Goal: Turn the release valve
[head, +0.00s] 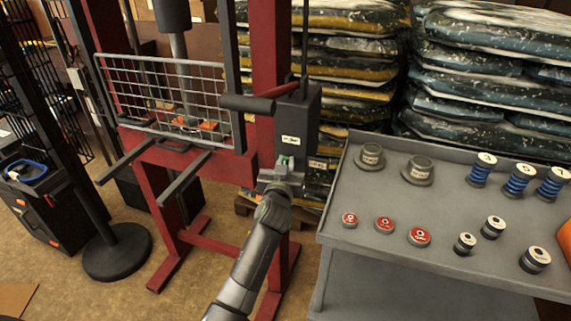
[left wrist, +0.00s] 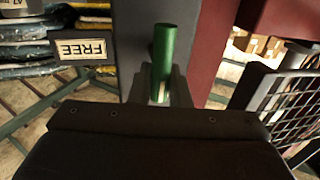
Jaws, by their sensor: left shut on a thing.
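The release valve is a small green handle (head: 283,159) on the front of a dark grey pump block (head: 300,120), which is fixed to the red press frame (head: 270,70). My left gripper (head: 281,170) reaches up to it and is shut on the green handle. In the left wrist view the handle (left wrist: 165,45) stands up between the two fingers (left wrist: 162,88), with its upper part showing above them. My right gripper is in neither view.
A wire guard (head: 160,90) and two grey bars (head: 183,178) are left of my arm. A grey bench (head: 375,215) with weights, springs and red-topped discs is close on the right. Stacked bags (head: 350,75) stand behind.

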